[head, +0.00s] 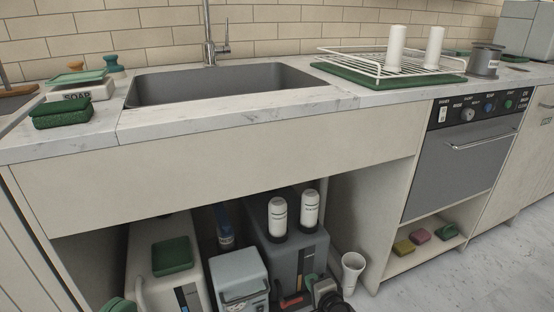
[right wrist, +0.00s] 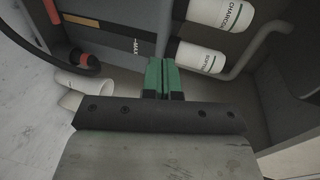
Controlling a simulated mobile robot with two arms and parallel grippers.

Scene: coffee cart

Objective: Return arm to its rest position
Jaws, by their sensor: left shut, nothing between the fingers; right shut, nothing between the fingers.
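My right gripper (right wrist: 163,72) shows in the right wrist view with its two green fingertips together and nothing between them. In the head view the right gripper (head: 312,281) is low in the open cabinet under the sink, in front of the grey filter unit (head: 290,252) and left of a white funnel-like cup (head: 353,268). In the right wrist view the fingertips point toward the grey unit and its white cartridges (right wrist: 200,57). I cannot make out my left gripper in either view.
Above is the marble counter edge (head: 230,128) with its front panel (head: 220,180). A cabinet wall (head: 385,215) stands to the right. A pale tank (head: 165,255) and a small grey box (head: 240,280) stand left of the right gripper. The floor (head: 480,280) at right is clear.

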